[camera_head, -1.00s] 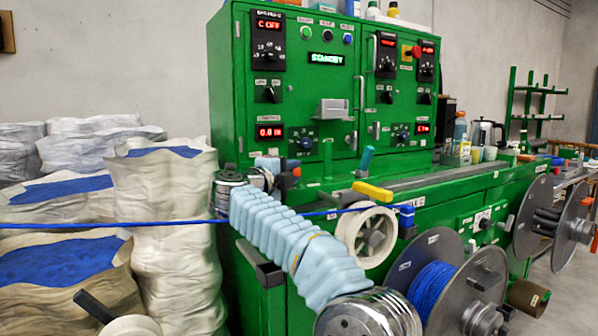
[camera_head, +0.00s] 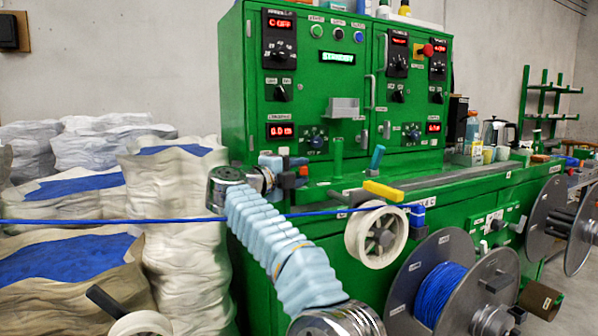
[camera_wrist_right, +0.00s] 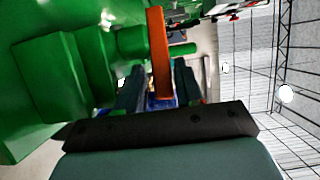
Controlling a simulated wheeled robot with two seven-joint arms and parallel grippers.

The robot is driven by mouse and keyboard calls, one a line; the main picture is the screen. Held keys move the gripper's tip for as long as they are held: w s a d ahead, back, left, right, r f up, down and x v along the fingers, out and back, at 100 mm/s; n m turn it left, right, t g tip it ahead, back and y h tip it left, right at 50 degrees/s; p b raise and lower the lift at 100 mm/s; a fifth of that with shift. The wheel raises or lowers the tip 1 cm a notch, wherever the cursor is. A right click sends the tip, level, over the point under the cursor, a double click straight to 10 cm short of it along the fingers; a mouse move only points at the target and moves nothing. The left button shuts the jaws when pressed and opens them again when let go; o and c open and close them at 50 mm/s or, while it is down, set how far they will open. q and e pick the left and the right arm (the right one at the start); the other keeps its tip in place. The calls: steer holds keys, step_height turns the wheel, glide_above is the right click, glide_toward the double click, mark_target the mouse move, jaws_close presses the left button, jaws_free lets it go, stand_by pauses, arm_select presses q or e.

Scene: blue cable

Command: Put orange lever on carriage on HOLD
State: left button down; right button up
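The orange lever (camera_wrist_right: 160,52) is a flat upright bar in the right wrist view. It crosses in front of the gap between the two dark fingers of my right gripper (camera_wrist_right: 158,86), with gaps visible on both sides. A green cylindrical part (camera_wrist_right: 132,42), apparently on the carriage, stands behind and left of it. In the head view my right gripper (camera_head: 289,180) is at the machine's left front, with a small orange-red piece (camera_head: 303,171) beside its fingertips. The HOLD label cannot be read. My left gripper is not in view.
A taut blue cable (camera_head: 110,221) runs across in front of the green machine (camera_head: 345,90). A yellow lever (camera_head: 383,191), a blue lever (camera_head: 377,157) and a white pulley (camera_head: 362,240) are right of my gripper. Bulky sacks (camera_head: 175,215) stand left.

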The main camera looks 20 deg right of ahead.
steer(key=shift+o, duration=0.6)
steer(key=shift+r, duration=0.1)
steer(key=b+v, duration=0.2)
steer(key=v, duration=1.1)
steer(key=shift+s+a, duration=0.2)
steer(key=shift+a, duration=0.15)
